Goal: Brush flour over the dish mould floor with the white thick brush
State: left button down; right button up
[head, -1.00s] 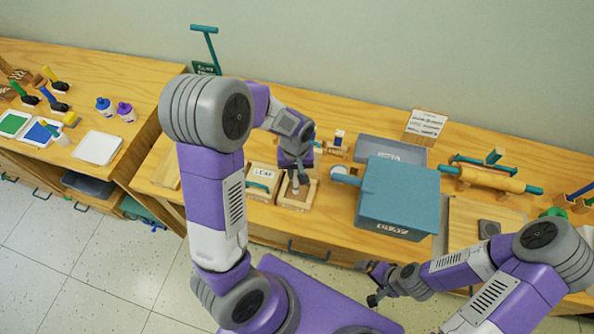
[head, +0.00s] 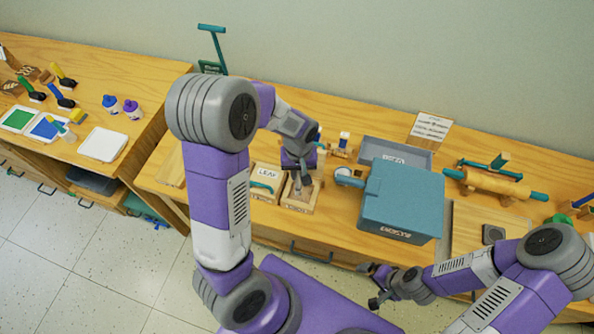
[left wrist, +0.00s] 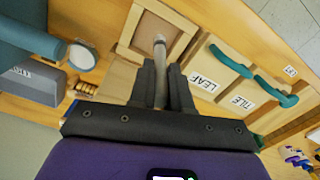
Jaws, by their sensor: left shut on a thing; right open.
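The dish mould (head: 289,205) is a square wooden frame with a brown floor, at the front of the middle table. It also shows at the top of the left wrist view (left wrist: 128,44). My left gripper (head: 305,182) is above the mould, pointing down. In the left wrist view its fingers (left wrist: 161,90) are shut on the pale thick brush (left wrist: 160,52). The brush's far end overlaps the mould floor; I cannot tell if it touches. No flour is clearly visible on the floor. My right gripper (head: 372,286) is open and empty, low in front of the table.
The LEAF mould (left wrist: 204,82) and TILE mould (left wrist: 241,104), with teal handles, lie beside the dish mould. A round white-topped container (left wrist: 83,57) stands on the other side, near a big teal box (head: 400,198). A rolling pin (head: 495,184) lies further right.

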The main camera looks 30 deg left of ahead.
pick_arm(q)
jog(key=shift+d, duration=0.4)
jog(key=shift+w+d, duration=0.15)
jog(key=shift+d, duration=0.3)
jog(key=shift+w+d, duration=0.1)
jog(key=shift+d, duration=0.2)
jog(key=shift+a, duration=0.2)
jog(key=shift+s+a, duration=0.25)
jog(key=shift+a, duration=0.95)
jog(key=shift+d, duration=0.2)
